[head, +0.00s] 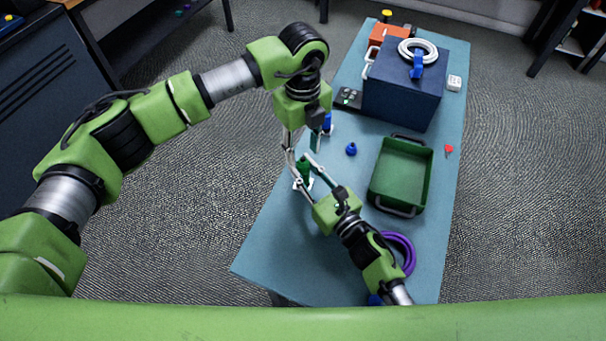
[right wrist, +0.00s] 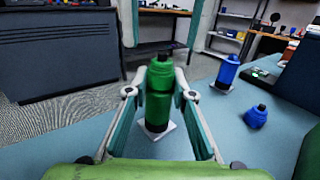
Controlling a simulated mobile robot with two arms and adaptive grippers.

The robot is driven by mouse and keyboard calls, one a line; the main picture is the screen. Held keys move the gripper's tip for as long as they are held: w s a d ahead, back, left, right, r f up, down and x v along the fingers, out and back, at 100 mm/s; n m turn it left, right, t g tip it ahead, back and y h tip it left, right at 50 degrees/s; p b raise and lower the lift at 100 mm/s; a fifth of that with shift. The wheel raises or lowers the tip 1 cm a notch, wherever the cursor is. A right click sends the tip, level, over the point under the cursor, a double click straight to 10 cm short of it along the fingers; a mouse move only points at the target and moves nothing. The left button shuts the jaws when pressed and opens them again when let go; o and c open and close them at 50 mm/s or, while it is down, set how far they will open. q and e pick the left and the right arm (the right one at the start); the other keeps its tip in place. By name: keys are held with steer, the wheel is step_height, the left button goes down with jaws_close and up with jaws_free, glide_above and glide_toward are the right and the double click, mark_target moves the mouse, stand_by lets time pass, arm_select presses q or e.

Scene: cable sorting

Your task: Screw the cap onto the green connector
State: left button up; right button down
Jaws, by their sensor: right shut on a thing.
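The green connector (right wrist: 158,108) stands upright on a small white square base (right wrist: 156,132). A green upper piece with a black tip, apparently the cap (right wrist: 160,75), sits on top of it, in line with it. I cannot tell how tightly it is seated. My right gripper (right wrist: 160,88) is shut on the connector from the side. In the head view, the right gripper (head: 303,172) partly hides the green connector (head: 303,165). My left gripper (head: 304,158) points down from above, its fingers apart on either side of the connector's top.
A blue connector (head: 327,122) stands behind, and a blue piece (head: 351,149) lies nearby. A green tray (head: 405,140) is to the right, and a dark blue box (head: 400,98) with a white cable (head: 430,46) behind. A purple cable (head: 404,245) lies near my right arm. The table's left front is clear.

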arm_select(q)
steer(key=shift+f, duration=1.1)
